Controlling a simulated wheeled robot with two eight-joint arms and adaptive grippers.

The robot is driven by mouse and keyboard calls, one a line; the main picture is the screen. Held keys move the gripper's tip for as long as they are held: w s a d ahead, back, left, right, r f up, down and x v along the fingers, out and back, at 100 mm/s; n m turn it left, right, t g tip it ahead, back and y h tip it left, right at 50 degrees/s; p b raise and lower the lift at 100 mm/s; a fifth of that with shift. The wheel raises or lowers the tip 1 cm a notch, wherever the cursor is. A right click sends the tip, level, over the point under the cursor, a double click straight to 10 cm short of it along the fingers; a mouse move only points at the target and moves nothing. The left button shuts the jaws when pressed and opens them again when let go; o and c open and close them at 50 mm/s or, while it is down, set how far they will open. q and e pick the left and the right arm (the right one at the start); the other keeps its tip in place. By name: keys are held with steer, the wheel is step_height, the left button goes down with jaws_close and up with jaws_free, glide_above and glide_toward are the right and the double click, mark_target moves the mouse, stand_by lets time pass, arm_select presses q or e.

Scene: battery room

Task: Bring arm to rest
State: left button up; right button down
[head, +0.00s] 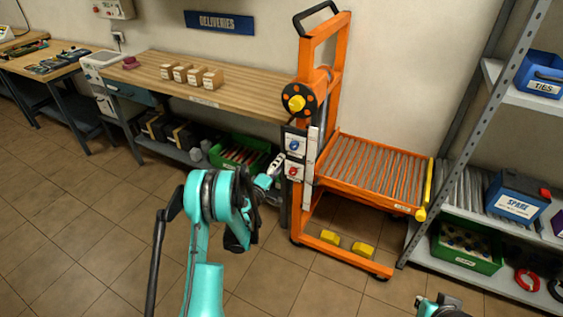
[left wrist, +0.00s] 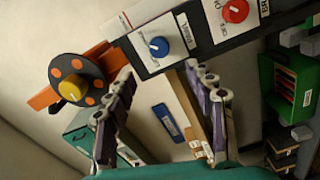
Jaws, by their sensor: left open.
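My left arm, teal with black joints, reaches up from the bottom of the head view. Its left gripper (head: 277,164) is beside the control panel on the orange lift's mast. In the left wrist view the left gripper (left wrist: 158,72) is open, its two fingers apart with nothing between them. The panel's blue knob (left wrist: 159,47) lies just beyond the fingertips, and the red knob (left wrist: 235,11) is further right. The head view shows the blue knob (head: 295,145) above the red knob (head: 294,171). A teal and dark part of my right arm shows at the bottom right; its gripper cannot be made out.
The orange lift (head: 325,55) has a roller bed (head: 372,172) on its right. A wooden bench (head: 240,92) with several small boxes stands behind. A metal shelf (head: 470,250) at right holds a blue SPARE battery (head: 515,198). Floor is clear at front left.

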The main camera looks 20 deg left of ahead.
stand_by(0.4)
arm_select(q)
steer(key=s+d+r+m+g+h, duration=0.3)
steer(key=d+r+m, duration=0.2)
steer(key=d+r, duration=0.4)
steer(key=s+d+r+m+g, duration=0.3)
steer(key=s+d+r+m, duration=0.15)
steer(key=s+d, duration=0.5)
steer(key=s+a+f+m+g+y, duration=0.1)
steer(key=s+m+g+y, duration=0.1)
steer(key=s, duration=1.1)
steer(key=s+a+f+m+g+y, duration=0.2)
steer(key=s+g, duration=0.1)
steer(key=s, duration=1.1)
steer(key=shift+s+m+y, duration=0.3)
steer(key=shift+m, duration=0.05)
steer(key=shift+f, duration=0.1)
